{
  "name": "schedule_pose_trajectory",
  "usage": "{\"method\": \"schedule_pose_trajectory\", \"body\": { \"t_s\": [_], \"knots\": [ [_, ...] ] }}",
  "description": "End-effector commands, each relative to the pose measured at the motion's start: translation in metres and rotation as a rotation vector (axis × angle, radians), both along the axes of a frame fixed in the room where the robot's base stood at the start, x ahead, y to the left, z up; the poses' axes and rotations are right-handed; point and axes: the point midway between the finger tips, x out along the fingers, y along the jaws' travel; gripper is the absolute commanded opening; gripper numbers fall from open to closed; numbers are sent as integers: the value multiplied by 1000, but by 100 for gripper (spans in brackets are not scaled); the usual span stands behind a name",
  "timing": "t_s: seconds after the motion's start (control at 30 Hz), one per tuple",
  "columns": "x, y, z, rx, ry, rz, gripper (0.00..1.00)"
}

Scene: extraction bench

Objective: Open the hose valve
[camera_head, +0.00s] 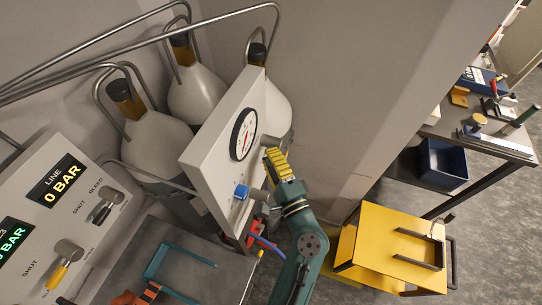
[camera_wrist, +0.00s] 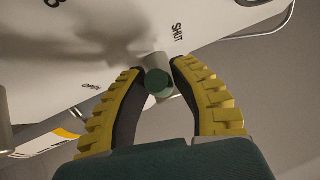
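The hose valve shows in the wrist view as a round dark green handle end (camera_wrist: 158,83) in front of a pale panel lettered SHUT at upper right and OPEN at left. My gripper (camera_wrist: 157,68) has its two yellow ribbed fingers apart, one on each side of the green end. Narrow gaps seem to show beside it, and I cannot tell whether either finger touches. In the head view, my gripper (camera_head: 273,158) is at the right side of the upright grey panel (camera_head: 215,115), below and right of its round gauge (camera_head: 243,134). There the handle is mostly hidden.
A blue knob (camera_head: 241,192) sits low on the same panel. White gas cylinders (camera_head: 158,141) and bent metal pipes crowd behind it. A console with 0 BAR displays (camera_head: 58,180) is at left. A yellow cart (camera_head: 385,245) stands at right.

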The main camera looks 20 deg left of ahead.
Motion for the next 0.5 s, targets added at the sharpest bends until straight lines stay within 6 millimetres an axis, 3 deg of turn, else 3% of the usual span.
{"method": "schedule_pose_trajectory", "body": {
  "t_s": [0.03, 0.1, 0.5],
  "knots": [
    [0, 0, 0, 0, 0, 0, 13],
    [0, 0, 0, 0, 0, 0, 0],
    [0, 0, -3, 0, -6, 0, 0]
  ]
}}
